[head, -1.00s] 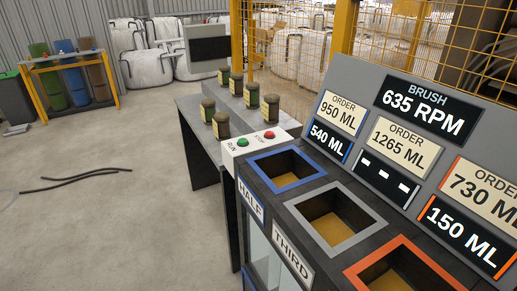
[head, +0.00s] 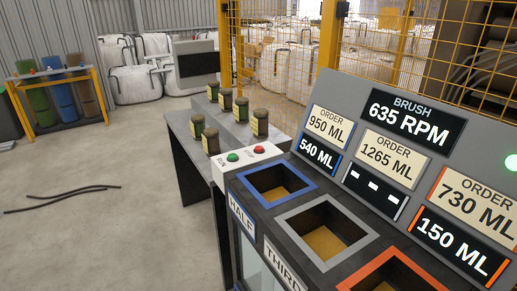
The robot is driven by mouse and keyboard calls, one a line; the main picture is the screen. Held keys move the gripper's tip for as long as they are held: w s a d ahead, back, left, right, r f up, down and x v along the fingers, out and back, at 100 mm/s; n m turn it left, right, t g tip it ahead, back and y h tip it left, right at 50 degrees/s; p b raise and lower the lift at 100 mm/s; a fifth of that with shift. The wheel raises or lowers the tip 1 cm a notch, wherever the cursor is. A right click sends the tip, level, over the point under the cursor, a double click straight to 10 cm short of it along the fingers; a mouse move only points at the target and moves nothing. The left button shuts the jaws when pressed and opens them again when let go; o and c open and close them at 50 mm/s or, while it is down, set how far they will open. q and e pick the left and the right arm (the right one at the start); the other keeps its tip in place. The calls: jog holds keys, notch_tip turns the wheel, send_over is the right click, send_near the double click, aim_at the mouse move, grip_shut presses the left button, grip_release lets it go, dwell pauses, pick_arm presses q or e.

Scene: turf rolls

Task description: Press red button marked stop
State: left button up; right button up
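The red stop button (head: 259,149) sits on top of a white control box (head: 246,165), at the near end of the grey bench. The green run button (head: 233,157) is beside it on the left. Neither of my grippers shows in the head view, and nothing touches the buttons.
Several lidded jars (head: 226,99) stand on the grey bench (head: 186,124) behind the box. A dark machine with open bins rimmed blue (head: 262,207), grey and orange is at right, below a display panel (head: 416,117). Yellow mesh fencing (head: 290,60) stands behind. Open floor lies left.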

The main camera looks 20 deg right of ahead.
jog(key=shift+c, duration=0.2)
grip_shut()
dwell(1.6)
